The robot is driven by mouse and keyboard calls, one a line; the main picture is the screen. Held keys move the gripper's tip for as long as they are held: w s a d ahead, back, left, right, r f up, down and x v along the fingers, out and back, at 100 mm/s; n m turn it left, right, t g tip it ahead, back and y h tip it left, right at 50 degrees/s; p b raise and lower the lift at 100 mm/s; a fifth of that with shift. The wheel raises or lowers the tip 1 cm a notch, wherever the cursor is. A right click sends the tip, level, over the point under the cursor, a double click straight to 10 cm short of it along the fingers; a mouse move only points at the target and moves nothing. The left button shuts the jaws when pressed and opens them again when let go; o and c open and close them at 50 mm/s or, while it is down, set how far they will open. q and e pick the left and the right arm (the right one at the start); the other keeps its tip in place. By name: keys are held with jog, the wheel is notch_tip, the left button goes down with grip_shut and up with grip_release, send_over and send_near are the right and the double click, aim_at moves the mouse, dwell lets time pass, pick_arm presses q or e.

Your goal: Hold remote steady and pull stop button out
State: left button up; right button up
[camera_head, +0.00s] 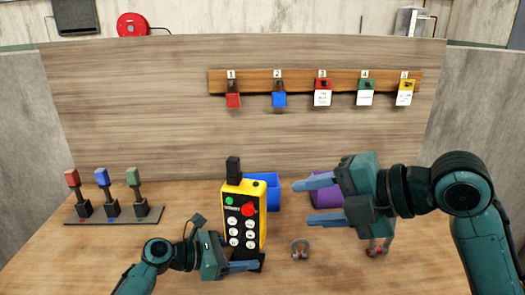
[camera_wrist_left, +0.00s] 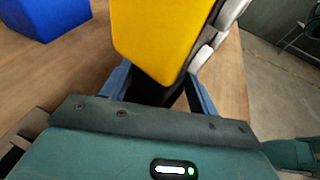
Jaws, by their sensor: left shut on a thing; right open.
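The remote (camera_head: 241,217) is yellow with a black face, a red stop button (camera_head: 247,209), a green button and several white buttons. It stands upright on the table. My left gripper (camera_head: 250,265) is shut on its black lower end; the yellow body of the remote (camera_wrist_left: 160,35) also shows between the fingers in the left wrist view. My right gripper (camera_head: 318,201) is open and empty, to the right of the remote and apart from it, with its fingers pointing left toward the stop button's side.
A blue bin (camera_head: 271,190) stands behind the remote and a purple bin (camera_head: 355,190) behind my right gripper. Shackles (camera_head: 300,248) lie on the table at the right. Three levers (camera_head: 112,207) stand at the left. Colored locks (camera_head: 279,99) hang on the back board.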

pick_arm(q)
jog(key=o, duration=0.8)
jog(key=shift+o, duration=0.2)
